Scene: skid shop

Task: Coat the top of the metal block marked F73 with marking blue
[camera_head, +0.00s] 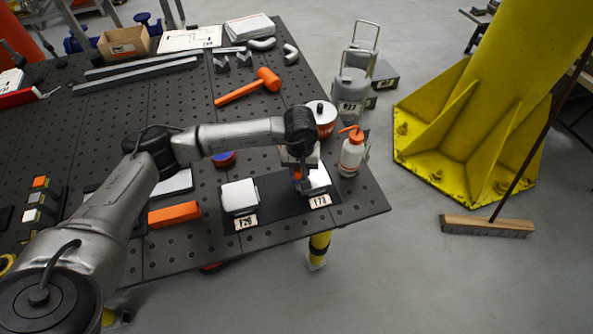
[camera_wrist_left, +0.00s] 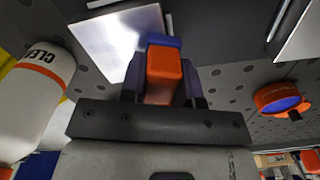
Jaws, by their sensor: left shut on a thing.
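The metal block marked F73 (camera_head: 320,180) stands on a dark mat (camera_head: 267,193) near the table's front right corner. Its label (camera_head: 320,200) faces front. My left gripper (camera_head: 303,184) is directly over this block and partly hides it. It is shut on an orange-handled applicator with a blue end (camera_wrist_left: 163,75). In the left wrist view the bare, shiny top of the block (camera_wrist_left: 108,42) lies just beyond the applicator; I cannot tell whether they touch. An open orange tin of blue (camera_wrist_left: 280,98) also shows in the head view (camera_head: 225,160). My right gripper is out of view.
A second metal block (camera_head: 239,196) stands to the left on the mat. A white bottle with an orange nozzle (camera_head: 351,153) and a red-and-white round container (camera_head: 321,117) are close by on the right. An orange bar (camera_head: 174,214) and orange mallet (camera_head: 250,87) lie on the table.

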